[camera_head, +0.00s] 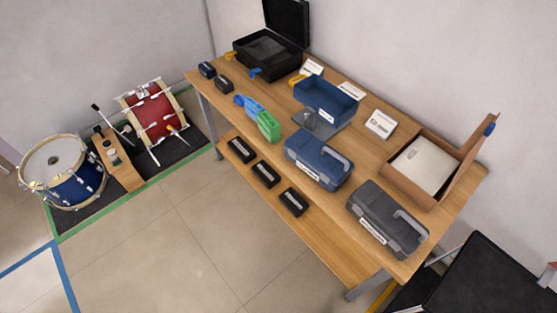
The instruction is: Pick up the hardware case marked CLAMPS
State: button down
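Two hardware cases with handles lie on the wooden workbench (352,200). One is a blue case (317,165) with a grey handle, near the middle of the front edge. The other is a dark grey case (380,213) with a grey handle, nearer the right front corner. Each has a white label on its front side. The lettering is too small to read, so I cannot tell which is marked CLAMPS. Both cases look shut. My gripper is not in view.
Behind the blue case stands a raised blue bin (326,101). A brown box (422,168) with a raised lid stands at the right back, an open black case (268,52) at the far end. Green and blue items (258,118) lie left of the blue case. Open floor (190,240) lies in front.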

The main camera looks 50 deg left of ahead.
aim_at(330, 168)
jog(key=u, duration=1.7)
jog(key=i+j+z, duration=0.1)
jog(key=z, duration=1.9)
jog(key=j+z, duration=0.45)
jog(key=k+j+z, duration=0.2)
jog(key=j+z, duration=0.2)
jog(key=k+j+z, duration=0.15)
jog(key=j+z, duration=0.3)
jog(key=k+j+z, duration=0.2)
jog(key=z, duration=0.2)
jog(key=k+j+z, duration=0.2)
jog(key=z, duration=0.25)
jog(key=k+j, duration=0.2)
jog(key=k, duration=0.2)
jog(key=k+j+z, duration=0.1)
jog(key=k, duration=0.3)
jog(key=k+j, duration=0.25)
jog(key=k, duration=0.2)
jog(key=k+j+z, duration=0.1)
jog(key=k, duration=0.3)
jog(key=i+j+z, duration=0.1)
jog(key=j, duration=0.2)
jog(key=i, duration=0.05)
